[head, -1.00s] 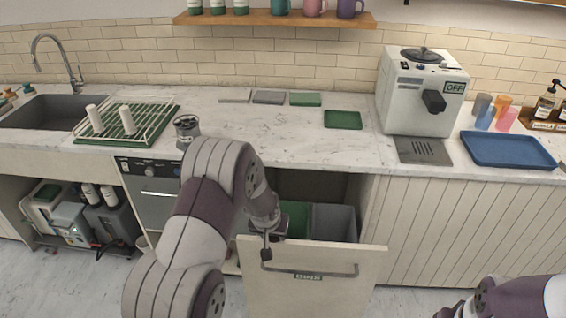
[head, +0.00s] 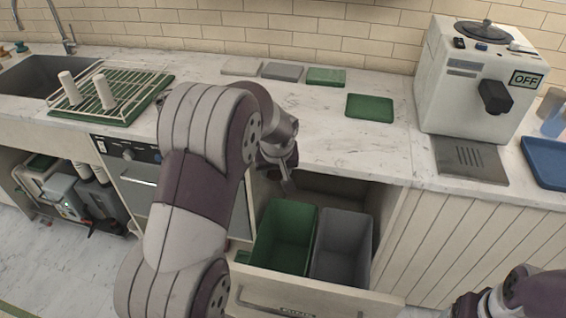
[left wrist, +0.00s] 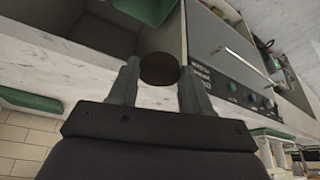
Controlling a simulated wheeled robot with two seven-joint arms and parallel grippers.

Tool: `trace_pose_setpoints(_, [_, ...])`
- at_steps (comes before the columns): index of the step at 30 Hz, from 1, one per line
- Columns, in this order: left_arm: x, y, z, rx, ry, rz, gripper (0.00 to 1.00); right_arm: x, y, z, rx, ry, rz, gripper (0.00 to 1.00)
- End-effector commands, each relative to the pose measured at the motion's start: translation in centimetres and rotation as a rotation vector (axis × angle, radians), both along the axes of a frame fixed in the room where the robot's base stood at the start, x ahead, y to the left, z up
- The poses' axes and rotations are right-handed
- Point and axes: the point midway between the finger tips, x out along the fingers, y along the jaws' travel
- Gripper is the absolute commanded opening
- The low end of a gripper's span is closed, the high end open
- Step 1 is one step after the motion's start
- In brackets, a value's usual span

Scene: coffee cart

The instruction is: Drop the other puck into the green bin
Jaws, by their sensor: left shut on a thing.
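My left gripper (head: 288,178) is at the counter's front edge, above the back of the open drawer, behind the green bin. In the left wrist view its two fingers (left wrist: 158,85) are shut on a dark brown round puck (left wrist: 159,70). The puck cannot be made out in the head view. The green bin (head: 284,232) stands upright in the drawer, left of a grey bin (head: 342,246). Its bottom is not clearly seen. My right gripper (head: 452,311) is low at the bottom right, mostly out of frame, its fingers unclear.
The drawer front (head: 320,301) stands pulled out below the counter (head: 330,145). A white machine (head: 475,85) marked OFF stands at the right. A green mat (head: 370,107) lies on the counter. A dish rack (head: 112,98) is at the left.

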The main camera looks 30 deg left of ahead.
Motion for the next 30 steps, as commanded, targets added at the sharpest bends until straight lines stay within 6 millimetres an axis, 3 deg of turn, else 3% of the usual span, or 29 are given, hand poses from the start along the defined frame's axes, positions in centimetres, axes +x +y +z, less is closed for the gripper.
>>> trace_pose_setpoints(9, [0.0, 0.0, -5.0, -0.002, 0.001, 0.0, 0.2, 0.0, 0.0, -3.8, 0.0, 0.001, 0.0, 0.78])
trace_pose_setpoints(18, [0.0, 0.0, -5.2, -0.001, 0.001, -0.002, 0.2, 0.0, 0.0, -3.8, 0.0, 0.0, 0.0, 0.78])
trace_pose_setpoints(19, [0.0, 0.0, -5.2, -0.001, 0.001, -0.002, 0.55, 0.0, 0.0, -3.8, 0.0, 0.0, 0.0, 0.78])
trace_pose_setpoints(21, [0.0, 0.0, -5.2, -0.001, 0.001, -0.002, 0.78, 0.0, 0.0, -3.8, 0.0, 0.0, 0.0, 0.78])
trace_pose_setpoints(30, [0.0, -0.1, -5.0, -0.002, 0.0, -0.002, 0.78, 0.0, 0.0, -3.8, 0.0, 0.0, 0.0, 0.78])
